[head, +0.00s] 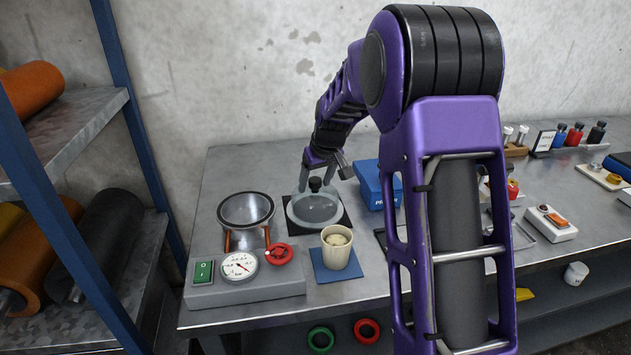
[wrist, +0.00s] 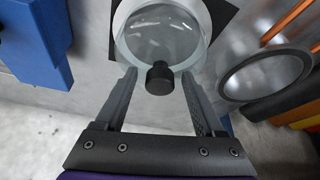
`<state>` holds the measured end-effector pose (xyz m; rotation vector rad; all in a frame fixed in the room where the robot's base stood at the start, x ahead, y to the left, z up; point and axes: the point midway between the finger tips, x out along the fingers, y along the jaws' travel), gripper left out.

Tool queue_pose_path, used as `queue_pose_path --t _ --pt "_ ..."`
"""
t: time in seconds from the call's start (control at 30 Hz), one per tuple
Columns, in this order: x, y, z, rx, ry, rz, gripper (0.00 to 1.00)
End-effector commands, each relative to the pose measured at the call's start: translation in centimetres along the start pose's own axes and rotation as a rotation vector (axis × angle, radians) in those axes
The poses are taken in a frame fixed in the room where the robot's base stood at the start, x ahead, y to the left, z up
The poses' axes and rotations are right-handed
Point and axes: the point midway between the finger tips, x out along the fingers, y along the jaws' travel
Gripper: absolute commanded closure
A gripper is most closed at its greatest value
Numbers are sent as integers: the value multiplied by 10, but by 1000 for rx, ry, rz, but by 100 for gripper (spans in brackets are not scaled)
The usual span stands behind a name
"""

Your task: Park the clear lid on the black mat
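The clear lid (head: 314,210) is a round glass disc with a black knob (head: 315,184). It lies on the black mat (head: 341,222), whose dark corners show around it. In the wrist view the lid (wrist: 160,30) fills the top middle, with its knob (wrist: 160,78) toward me. My gripper (head: 318,180) is over the knob, its fingers pointing down. In the wrist view my gripper (wrist: 159,75) is open, one finger on each side of the knob with a gap on both sides.
A cream cup (head: 336,248) stands on a blue mat (head: 334,271) in front. A blue box (head: 375,185) is close on the right.

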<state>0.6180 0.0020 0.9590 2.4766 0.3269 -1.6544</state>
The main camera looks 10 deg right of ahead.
Motion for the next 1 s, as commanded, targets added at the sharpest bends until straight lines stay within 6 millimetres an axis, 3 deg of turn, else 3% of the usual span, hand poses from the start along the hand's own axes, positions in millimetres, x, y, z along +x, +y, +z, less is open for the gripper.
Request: queue_pose_path --t 0.33,0.73,1.0 --pt "-12 0 -2 0 2 1 29" --pt "-94 0 -2 0 3 1 29" --pt "-121 0 -1 0 1 0 29"
